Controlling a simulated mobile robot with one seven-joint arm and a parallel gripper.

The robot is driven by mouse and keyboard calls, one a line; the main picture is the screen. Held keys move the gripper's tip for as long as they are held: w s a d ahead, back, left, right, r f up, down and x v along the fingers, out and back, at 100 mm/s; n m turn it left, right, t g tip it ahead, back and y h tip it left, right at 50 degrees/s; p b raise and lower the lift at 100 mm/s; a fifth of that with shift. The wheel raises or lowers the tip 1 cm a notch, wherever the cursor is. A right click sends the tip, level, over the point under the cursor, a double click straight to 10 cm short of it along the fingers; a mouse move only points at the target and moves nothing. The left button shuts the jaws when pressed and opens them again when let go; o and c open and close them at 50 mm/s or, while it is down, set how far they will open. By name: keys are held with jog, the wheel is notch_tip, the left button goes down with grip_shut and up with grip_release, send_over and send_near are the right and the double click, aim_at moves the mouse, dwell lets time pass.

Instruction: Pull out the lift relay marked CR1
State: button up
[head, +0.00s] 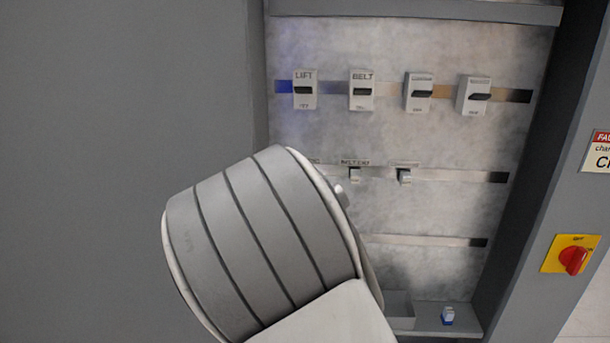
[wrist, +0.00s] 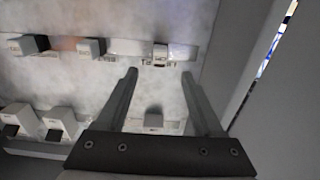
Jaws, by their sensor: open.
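No CR1 mark is readable in either view, so I cannot tell which relay it is. In the head view, small relays sit on the middle rail, including one (head: 354,175) and one to its right (head: 404,176); my arm covers the left part of that rail. In the wrist view, my gripper (wrist: 160,75) is open and empty, its two fingers apart over the panel. A small block (wrist: 160,52) on a rail shows just past the fingertips, roughly centred between them. Another block (wrist: 153,118) shows between the fingers nearer the palm. My gripper is hidden in the head view.
Breakers marked LIFT (head: 304,90) and BELT (head: 361,91) and two more line the top rail. A grey tray (head: 401,311) and a small blue-and-white part (head: 447,316) are at the cabinet bottom. A red rotary switch (head: 573,261) is on the right frame.

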jog(key=shift+w+d+b, duration=0.15)
jog(key=shift+w+b, duration=0.45)
jog(key=shift+w, duration=3.95)
jog(key=shift+b, duration=0.6)
grip_shut()
jog(key=shift+s, duration=0.2)
jog(key=shift+s+b, duration=0.5)
jog(key=shift+s, duration=2.35)
